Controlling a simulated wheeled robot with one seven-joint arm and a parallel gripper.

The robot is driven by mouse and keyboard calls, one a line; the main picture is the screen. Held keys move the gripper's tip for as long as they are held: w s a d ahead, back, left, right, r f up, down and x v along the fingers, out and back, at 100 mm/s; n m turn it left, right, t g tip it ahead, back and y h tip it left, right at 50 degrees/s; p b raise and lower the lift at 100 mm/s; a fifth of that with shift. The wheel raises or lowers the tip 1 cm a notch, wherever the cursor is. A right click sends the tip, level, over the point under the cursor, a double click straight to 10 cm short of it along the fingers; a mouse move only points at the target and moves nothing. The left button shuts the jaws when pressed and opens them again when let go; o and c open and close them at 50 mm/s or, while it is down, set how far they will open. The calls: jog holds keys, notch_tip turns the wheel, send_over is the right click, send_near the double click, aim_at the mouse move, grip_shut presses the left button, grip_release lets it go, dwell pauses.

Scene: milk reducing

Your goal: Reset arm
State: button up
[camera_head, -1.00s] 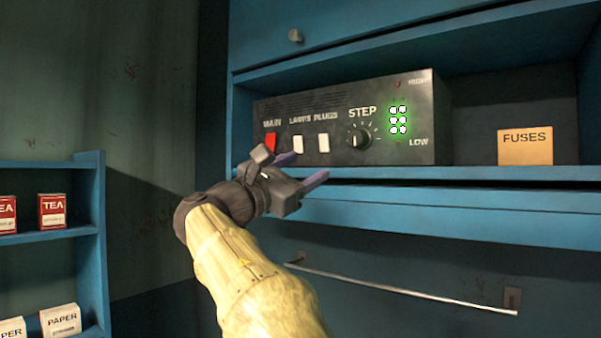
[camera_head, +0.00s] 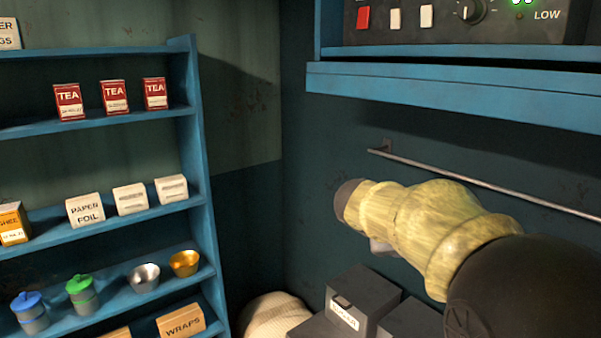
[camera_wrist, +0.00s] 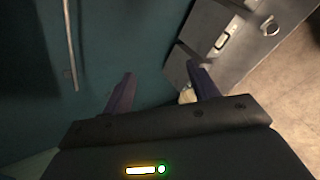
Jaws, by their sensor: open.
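In the wrist view my gripper (camera_wrist: 160,88) has its two purple fingers spread apart with nothing between them. It points down past the dark teal wall toward grey boxes (camera_wrist: 220,40) and the floor. In the head view my arm reaches in from the lower right, below the blue cabinet. The gripper itself is mostly hidden there behind the arm's yellow sleeve.
A blue shelf (camera_head: 196,130) with tea boxes, paper goods and cups stands at the left. A metal rail (camera_head: 480,183) runs along the wall behind my arm. Dark grey boxes (camera_head: 362,290) stand below it. A control panel (camera_head: 400,22) sits in the cabinet above.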

jog(key=s+a+f+m+g+y, duration=0.2)
jog(key=s+f+m+y, duration=0.1)
jog(key=s+f+m, duration=0.4)
jog(key=s+a+f+m+g+y, duration=0.2)
jog(key=s+f+m+y, duration=0.2)
jog(key=s+f+m, duration=0.4)
jog(key=s+f, duration=0.6)
jog(key=f, duration=0.1)
jog(key=shift+a+f+g, duration=0.3)
jog(key=shift+a+f, duration=0.1)
